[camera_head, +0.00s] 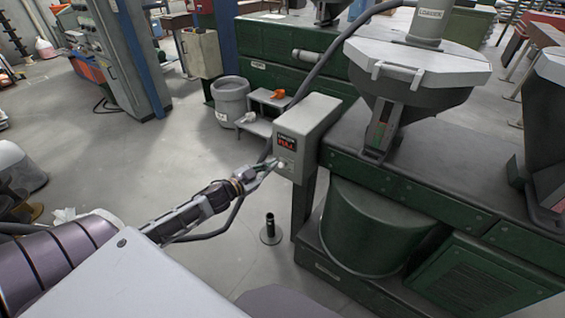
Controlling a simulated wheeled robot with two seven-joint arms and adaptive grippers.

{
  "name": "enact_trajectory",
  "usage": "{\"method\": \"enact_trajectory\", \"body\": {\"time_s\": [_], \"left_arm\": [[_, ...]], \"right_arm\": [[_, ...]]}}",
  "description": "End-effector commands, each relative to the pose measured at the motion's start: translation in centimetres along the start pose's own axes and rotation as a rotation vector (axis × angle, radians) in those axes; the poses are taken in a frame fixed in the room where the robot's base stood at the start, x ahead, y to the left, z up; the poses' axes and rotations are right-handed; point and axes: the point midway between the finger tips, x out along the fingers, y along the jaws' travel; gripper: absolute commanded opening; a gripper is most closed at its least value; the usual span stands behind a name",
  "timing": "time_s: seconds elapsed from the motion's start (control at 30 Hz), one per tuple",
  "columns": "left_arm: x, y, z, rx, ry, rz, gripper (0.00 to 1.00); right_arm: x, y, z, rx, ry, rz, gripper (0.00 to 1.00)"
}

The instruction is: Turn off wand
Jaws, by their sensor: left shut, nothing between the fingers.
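A grey control box (310,116) stands on a post at the left end of the green machine bench. Its front panel has a small lit red display (287,143) and small controls below it, too small to make out. My left gripper (271,167) is shut and empty, with its fingertips at the lower left of that panel. I cannot tell whether the tips touch it. I cannot make out a wand for certain. My right gripper is not in view.
The green bench (370,175) with a grey hopper (418,72) fills the right. A short black post (270,228) stands on the floor below my gripper. A grey bin (230,100) and a small step (258,124) stand behind. The floor at left centre is open.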

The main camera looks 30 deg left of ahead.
Motion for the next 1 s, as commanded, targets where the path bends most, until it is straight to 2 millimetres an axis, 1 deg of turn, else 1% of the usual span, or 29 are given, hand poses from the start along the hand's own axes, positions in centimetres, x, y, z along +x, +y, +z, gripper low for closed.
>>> {"method": "enact_trajectory", "body": {"time_s": [0.47,0.67,1.0], "left_arm": [[0.2,0.0,0.0,0.000,-0.001,-0.001,0.00],[1.0,0.0,0.0,0.000,0.000,-0.001,0.00],[2.9,-0.1,0.0,0.002,0.000,-0.001,0.00]], "right_arm": [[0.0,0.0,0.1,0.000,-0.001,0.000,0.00],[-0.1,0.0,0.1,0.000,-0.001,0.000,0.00],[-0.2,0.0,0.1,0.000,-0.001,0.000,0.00]]}}
